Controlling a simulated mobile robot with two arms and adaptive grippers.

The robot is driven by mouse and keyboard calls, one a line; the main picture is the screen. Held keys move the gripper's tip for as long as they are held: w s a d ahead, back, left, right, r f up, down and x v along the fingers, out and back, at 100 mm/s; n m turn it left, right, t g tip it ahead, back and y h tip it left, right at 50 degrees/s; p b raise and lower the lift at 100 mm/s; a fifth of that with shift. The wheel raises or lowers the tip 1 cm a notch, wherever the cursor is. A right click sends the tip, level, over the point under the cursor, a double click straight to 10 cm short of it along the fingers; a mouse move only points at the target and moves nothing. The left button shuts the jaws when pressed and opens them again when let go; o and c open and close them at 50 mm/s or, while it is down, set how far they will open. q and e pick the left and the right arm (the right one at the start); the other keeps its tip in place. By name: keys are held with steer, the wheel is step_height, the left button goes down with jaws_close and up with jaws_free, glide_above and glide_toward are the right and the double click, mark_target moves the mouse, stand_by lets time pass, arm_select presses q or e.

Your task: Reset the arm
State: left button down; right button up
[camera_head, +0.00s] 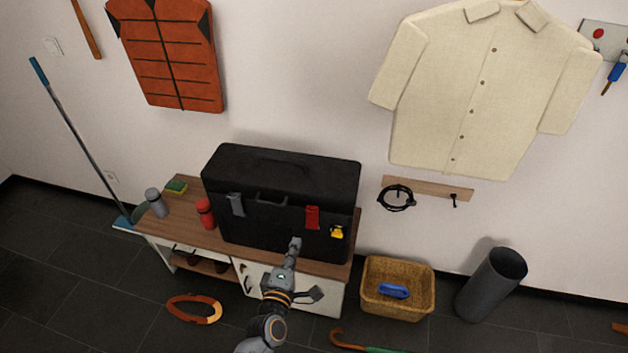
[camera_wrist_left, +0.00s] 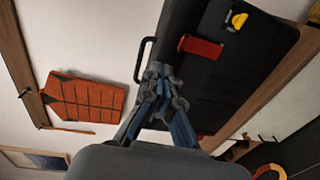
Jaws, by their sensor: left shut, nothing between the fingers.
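My left gripper (camera_head: 295,243) is in front of the lower front of a large black toolbox (camera_head: 250,165), and its arm comes up from the bottom of the head view. Its fingers (camera_wrist_left: 158,72) are shut together with nothing between them. In the left wrist view, the toolbox (camera_wrist_left: 225,70) fills the area right of the fingers, with its red latch (camera_wrist_left: 200,47) and yellow padlock (camera_wrist_left: 238,20). I cannot tell whether the fingertips touch the toolbox. My right gripper is not in view.
The toolbox stands on a wooden-topped cabinet (camera_head: 180,232) with a red bottle (camera_head: 205,214), a grey bottle (camera_head: 156,202) and a sponge (camera_head: 176,187). A wicker basket (camera_head: 372,308) and a dark bin (camera_head: 490,285) stand right. An orange ring-like object (camera_head: 193,308) lies on the floor.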

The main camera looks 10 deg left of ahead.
arm_select(q)
steer(key=s+f+m+g+h, duration=0.1)
steer(key=s+f+m+g, duration=0.25)
steer(key=s+f, duration=0.4)
steer(key=s+f+m+g, duration=0.2)
steer(key=s+f+m, duration=0.2)
steer(key=f, duration=0.7)
steer(key=s+f+m+g+h, duration=0.1)
steer(key=s+f+m+g, duration=0.25)
steer(key=s+f, duration=0.4)
steer(key=s+a+f+m+g, duration=0.2)
steer(key=s+f+m, duration=0.1)
steer(key=s, duration=0.5)
steer(key=s+a+f+m+g+y, duration=0.1)
steer(key=s+a+f+m+g, duration=0.1)
steer(key=s+f, duration=0.4)
steer(key=s+a+f+m+g+y, duration=0.1)
steer(key=s+a+f+m+g, duration=0.2)
steer(key=s, duration=0.9)
step_height(320, 180, down, 2)
steer(key=shift+s+a+m+b, duration=0.2)
steer(key=shift+a+m+b, duration=0.25)
steer(key=shift+a+m, duration=0.25)
steer(key=shift+d, duration=0.1)
